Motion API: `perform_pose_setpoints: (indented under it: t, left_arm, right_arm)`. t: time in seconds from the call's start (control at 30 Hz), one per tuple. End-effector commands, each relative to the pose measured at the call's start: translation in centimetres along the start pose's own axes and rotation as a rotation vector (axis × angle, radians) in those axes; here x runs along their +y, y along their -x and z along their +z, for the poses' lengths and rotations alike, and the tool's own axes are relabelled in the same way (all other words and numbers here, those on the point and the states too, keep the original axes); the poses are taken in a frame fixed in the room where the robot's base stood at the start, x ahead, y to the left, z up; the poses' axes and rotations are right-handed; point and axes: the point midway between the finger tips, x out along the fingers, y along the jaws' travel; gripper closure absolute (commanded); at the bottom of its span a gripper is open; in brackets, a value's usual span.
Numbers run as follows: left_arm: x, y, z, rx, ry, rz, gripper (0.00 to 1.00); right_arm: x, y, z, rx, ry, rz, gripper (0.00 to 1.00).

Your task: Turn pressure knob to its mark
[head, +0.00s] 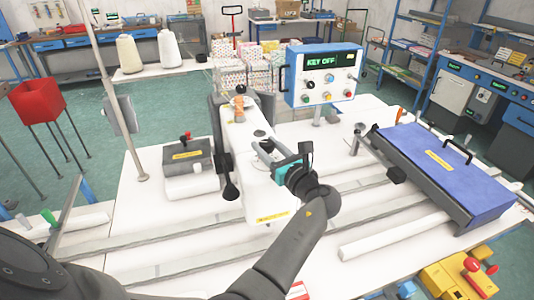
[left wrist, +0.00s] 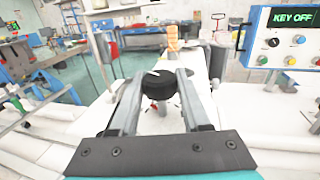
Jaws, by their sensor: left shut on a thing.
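The pressure knob (left wrist: 160,94) is black and round, on top of the white sewing machine (head: 236,140). A thin white line shows near the knob's far edge in the left wrist view; I cannot tell whether it is the mark. My left gripper (head: 265,148) reaches over the machine, its two grey fingers on either side of the knob. In the left wrist view, my left gripper (left wrist: 168,82) is shut on the knob. In the head view the knob is mostly hidden by the fingers. My right gripper is not in view.
A control panel (head: 325,68) reading KEY OFF stands behind the machine to the right. A grey box with a red-topped lever (head: 188,156) sits left. A blue-lidded case (head: 440,168) lies right. White thread cones (head: 168,48) stand behind left. Rails cross the white table (head: 140,215).

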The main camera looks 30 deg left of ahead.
Motion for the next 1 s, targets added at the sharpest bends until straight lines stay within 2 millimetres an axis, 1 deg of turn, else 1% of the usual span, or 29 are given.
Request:
perform_pose_setpoints:
  t: [0.03,0.1,0.4,0.7,1.0]
  left_arm:
    - [-0.2,0.0,-0.3,0.000,0.003,0.039,1.00]
    - [-0.2,0.0,-0.3,-0.001,0.002,0.097,1.00]
    - [-0.1,0.0,-0.2,-0.001,0.002,0.286,1.00]
    - [0.0,-0.1,-0.1,0.000,0.000,0.367,1.00]
    - [0.1,-0.1,0.0,0.000,0.001,0.380,1.00]
  right_arm:
    - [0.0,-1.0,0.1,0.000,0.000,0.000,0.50]
    - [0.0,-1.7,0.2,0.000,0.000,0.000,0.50]
    - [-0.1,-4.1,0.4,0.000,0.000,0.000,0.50]
    - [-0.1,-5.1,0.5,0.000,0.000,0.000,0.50]
    - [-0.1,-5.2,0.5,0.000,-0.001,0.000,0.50]
